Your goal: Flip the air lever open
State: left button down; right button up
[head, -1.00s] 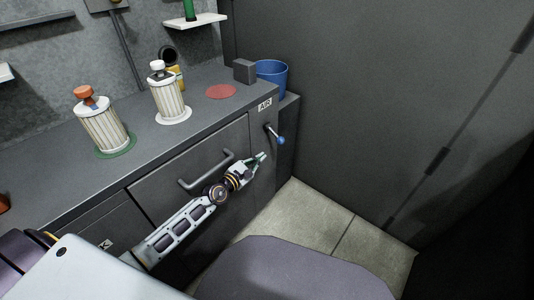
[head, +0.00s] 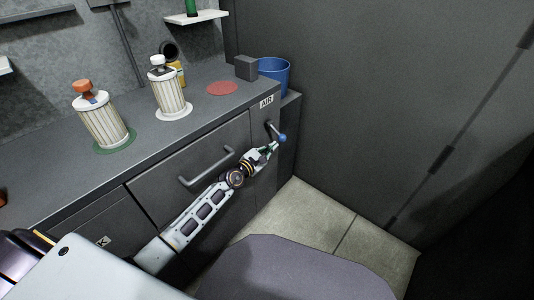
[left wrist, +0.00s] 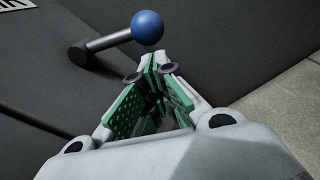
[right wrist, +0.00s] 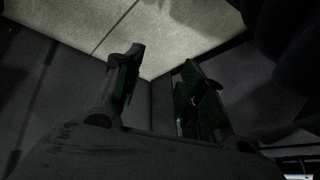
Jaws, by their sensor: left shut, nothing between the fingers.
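The air lever (head: 271,128) sticks out from the cabinet front under the AIR label (head: 266,101). It has a short grey rod and a blue ball end, and slopes down to the right in the head view. In the left wrist view the blue ball (left wrist: 147,27) and rod (left wrist: 107,41) lie just beyond my fingertips. My left gripper (head: 272,147) is shut and empty, close beside the ball; I cannot tell whether they touch. My right gripper (right wrist: 162,75) shows only in the right wrist view, with its fingers apart and nothing between them, over dark surfaces away from the lever.
A drawer handle (head: 206,167) juts out beside my left arm. On the counter (head: 60,165) stand two ribbed canisters (head: 104,120) (head: 168,92), a grey block (head: 246,68) and a red disc (head: 222,88). A blue bin (head: 274,73) stands behind. A dark wall (head: 380,90) bounds the right side.

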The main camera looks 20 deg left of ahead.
pick_arm(q)
jog(key=shift+b+x, duration=0.35)
jog(key=shift+x, duration=1.1)
pick_arm(e)
jog(key=shift+s+a+f, duration=0.1)
jog(key=shift+s+f, duration=0.1)
jog(key=shift+f, duration=0.45)
jog(key=shift+s+a+f, duration=0.1)
jog(key=shift+s+f, duration=0.05)
jog(key=shift+f, duration=0.5)
jog(key=shift+w+r, duration=0.25)
jog(key=shift+r, duration=0.05)
jog(key=shift+d, duration=0.15)
